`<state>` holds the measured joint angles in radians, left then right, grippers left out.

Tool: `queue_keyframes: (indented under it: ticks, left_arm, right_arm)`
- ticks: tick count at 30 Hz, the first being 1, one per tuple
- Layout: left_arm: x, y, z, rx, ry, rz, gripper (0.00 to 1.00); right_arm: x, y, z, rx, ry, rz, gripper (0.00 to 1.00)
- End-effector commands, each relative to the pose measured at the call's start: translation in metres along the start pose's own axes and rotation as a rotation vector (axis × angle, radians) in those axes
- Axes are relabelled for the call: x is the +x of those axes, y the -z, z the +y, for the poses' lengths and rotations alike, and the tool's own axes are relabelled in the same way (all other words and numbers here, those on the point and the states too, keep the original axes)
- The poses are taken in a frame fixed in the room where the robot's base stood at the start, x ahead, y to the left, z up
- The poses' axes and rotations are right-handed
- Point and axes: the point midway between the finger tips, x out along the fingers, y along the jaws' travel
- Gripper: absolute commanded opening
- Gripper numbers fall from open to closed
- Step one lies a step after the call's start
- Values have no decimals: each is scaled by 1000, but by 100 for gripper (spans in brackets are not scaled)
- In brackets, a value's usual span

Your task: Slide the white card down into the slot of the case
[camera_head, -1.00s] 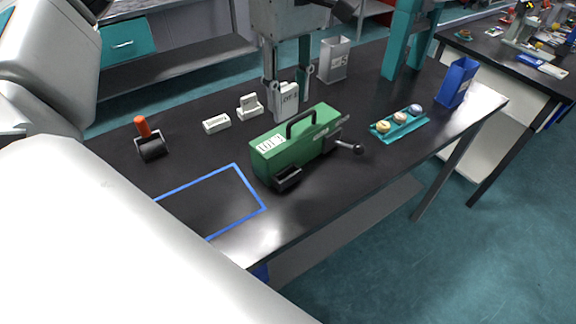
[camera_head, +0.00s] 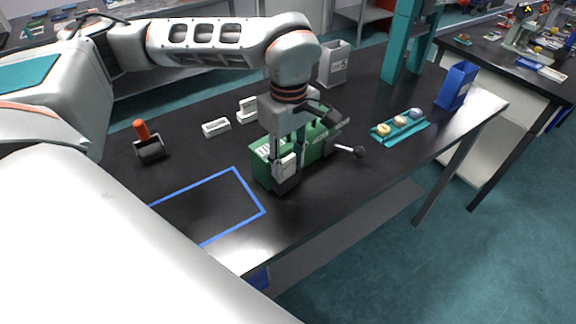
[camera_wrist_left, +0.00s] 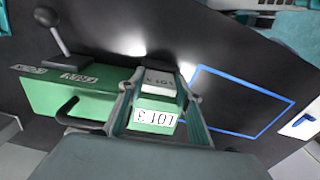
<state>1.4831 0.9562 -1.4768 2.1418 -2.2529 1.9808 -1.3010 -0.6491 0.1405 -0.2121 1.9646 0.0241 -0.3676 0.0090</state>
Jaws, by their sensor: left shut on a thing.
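The green case (camera_head: 322,147) stands on the black table, with a black pocket (camera_head: 286,187) on its front face. My left gripper (camera_head: 287,166) points down in front of the case, shut on the white card (camera_head: 286,167). The card is upright just over the pocket; I cannot tell whether its lower edge is inside. In the left wrist view the card (camera_wrist_left: 159,80) lies between the fingertips (camera_wrist_left: 158,88), close to the case (camera_wrist_left: 65,97) and its white label (camera_wrist_left: 155,117). The pocket's slot is hidden there. My right gripper is not in view.
A blue taped outline (camera_head: 235,169) lies left of the case. White blocks (camera_head: 216,127) and an orange-handled roller (camera_head: 148,146) are behind it. A lever (camera_head: 357,152) sticks out right of the case, near a teal tray (camera_head: 400,126) and a blue bin (camera_head: 457,85).

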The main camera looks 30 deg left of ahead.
Motion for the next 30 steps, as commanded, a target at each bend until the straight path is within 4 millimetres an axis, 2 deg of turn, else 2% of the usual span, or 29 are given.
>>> queue_keyframes:
  ticks: [1, 4, 15, 16, 17, 18, 30]
  left_arm:
    - [9, 0, -1, 0, 3, -1, 19]
    - [19, 0, 0, 0, 2, -1, 19]
    - [23, 0, 0, 0, 0, 0, 19]
    - [22, 0, 0, 0, 0, 0, 39]
    - [22, 0, 0, 0, 0, 0, 47]
    - [22, 0, 0, 0, 0, 0, 51]
    - [16, 0, 0, 0, -2, 0, 51]
  right_arm:
    - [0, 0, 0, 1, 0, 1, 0]
    - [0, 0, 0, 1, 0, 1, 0]
    - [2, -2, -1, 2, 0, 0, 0]
    - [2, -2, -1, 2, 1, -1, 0]
    - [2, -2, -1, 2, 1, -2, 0]
    - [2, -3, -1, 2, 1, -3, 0]
    - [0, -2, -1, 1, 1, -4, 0]
